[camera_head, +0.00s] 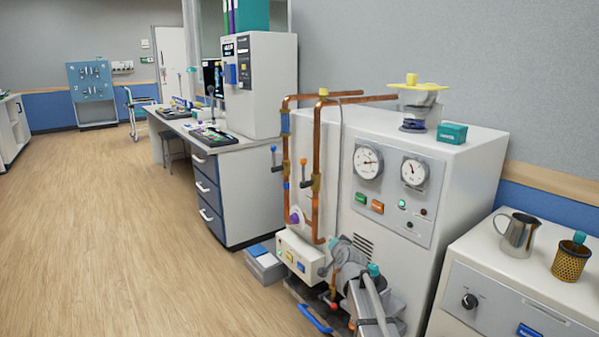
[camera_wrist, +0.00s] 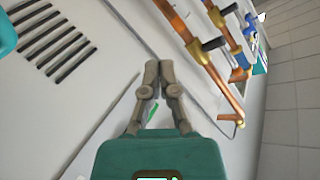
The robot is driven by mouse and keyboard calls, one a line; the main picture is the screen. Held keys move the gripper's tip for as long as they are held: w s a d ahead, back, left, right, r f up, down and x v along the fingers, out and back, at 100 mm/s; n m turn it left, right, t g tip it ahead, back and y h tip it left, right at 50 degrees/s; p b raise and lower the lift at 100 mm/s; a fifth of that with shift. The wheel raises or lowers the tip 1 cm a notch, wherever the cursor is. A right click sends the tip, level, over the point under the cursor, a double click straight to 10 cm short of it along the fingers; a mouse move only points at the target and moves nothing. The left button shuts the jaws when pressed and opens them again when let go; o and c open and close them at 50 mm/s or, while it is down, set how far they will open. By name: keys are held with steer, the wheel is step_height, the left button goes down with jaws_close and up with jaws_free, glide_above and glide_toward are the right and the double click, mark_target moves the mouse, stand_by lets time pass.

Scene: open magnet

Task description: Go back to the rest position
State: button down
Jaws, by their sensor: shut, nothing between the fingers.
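My gripper (camera_wrist: 159,75) shows in the wrist view with its two grey fingers together at the tips and nothing between them. The green-teal gripper body sits below them. The fingers point along the white front of a machine, between dark vent slots (camera_wrist: 52,42) on the left and copper pipes (camera_wrist: 205,60) on the right. In the head view my grey arm rises from the bottom, folded low before the white machine cabinet (camera_head: 400,245). The fingertips are not clear there.
The cabinet carries gauges (camera_head: 368,162), copper pipes (camera_head: 319,180) and levers. A white box (camera_head: 300,257) and a blue handle (camera_head: 314,319) sit low by my arm. A counter at right holds a metal jug (camera_head: 517,236) and a mesh cup (camera_head: 571,260). The wooden floor at left is clear.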

steer(key=s+d+f+n+g+h, duration=0.15)
steer(key=s+f+g, duration=0.35)
steer(key=s, duration=0.7)
steer(key=s+d+f+n+g, duration=0.2)
steer(key=s+f+g, duration=0.25)
steer(key=s, duration=0.65)
steer(key=s+d+f+n+g+h, duration=0.15)
steer(key=s+f+g, duration=0.35)
steer(key=s, duration=0.7)
step_height(320, 180, up, 38)
steer(key=p, duration=3.7)
steer(key=shift+s+d+r+n+p, duration=0.15)
steer(key=shift+s+d+n+p, duration=0.05)
steer(key=shift+d+n+p, duration=0.2)
steer(key=shift+g, duration=0.25)
